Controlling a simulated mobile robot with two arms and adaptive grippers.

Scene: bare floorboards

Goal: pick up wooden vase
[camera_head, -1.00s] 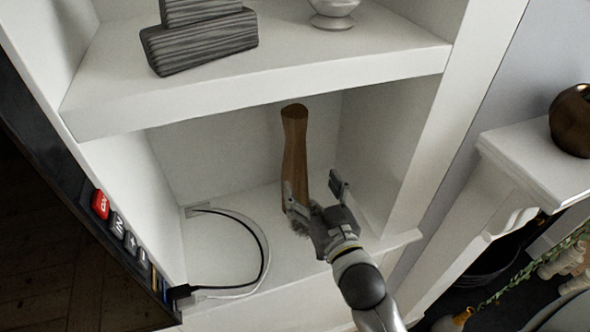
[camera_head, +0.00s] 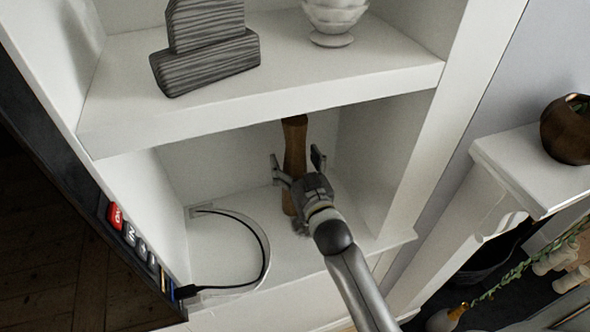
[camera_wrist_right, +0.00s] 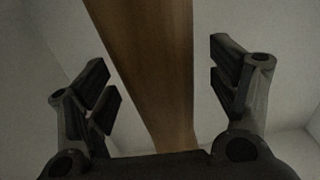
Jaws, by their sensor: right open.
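The wooden vase (camera_head: 294,146) is tall, slim and brown. It stands upright on the lower shelf of the white unit, its top close under the shelf above. My right gripper (camera_head: 298,165) is open at the vase, with a finger to either side of it in the head view. In the right wrist view the vase (camera_wrist_right: 152,70) runs between the two open fingers (camera_wrist_right: 160,85), with gaps on both sides. The gripper's body hides part of the vase's lower portion. My left gripper is not in view.
The upper shelf (camera_head: 270,106) is close above the vase and carries a grey striped block ornament (camera_head: 205,62) and a white footed bowl (camera_head: 333,18). Cables (camera_head: 262,250) lie at the lower shelf's left. A brown pot (camera_head: 568,130) stands on a ledge at right.

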